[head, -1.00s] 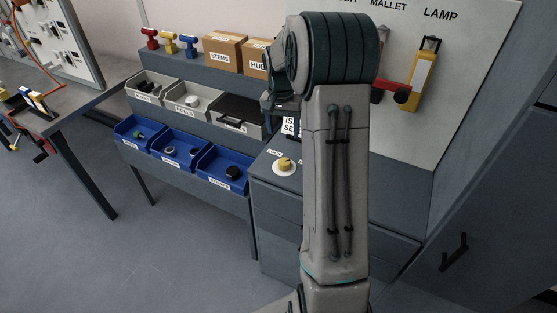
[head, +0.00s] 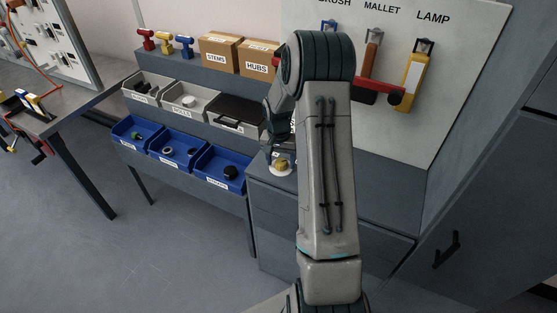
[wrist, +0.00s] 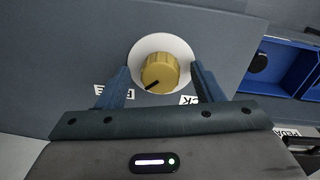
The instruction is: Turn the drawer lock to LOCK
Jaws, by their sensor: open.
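The drawer lock is a yellow round knob (wrist: 159,73) on a white disc (wrist: 178,43), set on a grey cabinet top. In the wrist view a dark pointer line on the knob points to the lower left. Two white labels, partly hidden by the fingers, lie at the disc's lower left (wrist: 113,91) and lower right (wrist: 189,100). My gripper (wrist: 161,84) is open, with one finger on each side of the knob and gaps showing on both sides. In the head view the knob (head: 281,163) shows just below my gripper, which is partly hidden by my arm.
Blue bins (head: 219,169) and grey bins (head: 187,103) stand left of the cabinet. Boxes (head: 219,47) sit on the shelf above. A tool board with a mallet (head: 373,47) and a yellow lamp (head: 413,80) stands behind my arm.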

